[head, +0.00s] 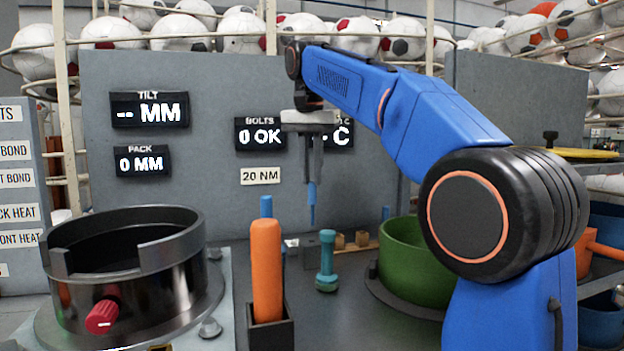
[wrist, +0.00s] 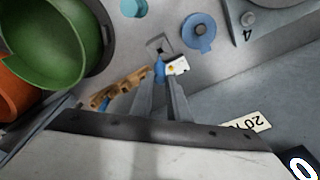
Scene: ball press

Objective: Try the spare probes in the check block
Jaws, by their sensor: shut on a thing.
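My gripper (head: 312,178) hangs in front of the grey panel, shut on a slim blue probe (head: 312,205) that points down. In the wrist view, the probe (wrist: 160,70) shows between the fingertips. A small grey block with a dark square opening (wrist: 160,46), apparently the check block, lies just beyond the probe tip in that view. The tip looks above it; I cannot tell whether they line up. A wooden rack (wrist: 122,88) lies beside the fingers, with a blue piece (wrist: 105,103) at its near end. The rack (head: 360,245) is partly hidden in the head view.
An orange handle (head: 266,270) stands in a black holder. A teal spool-shaped piece (head: 326,263) stands near the rack. A black ring fixture (head: 125,260) is at left and a green bowl (head: 410,262) at right. A white tag (wrist: 178,66) lies by the block.

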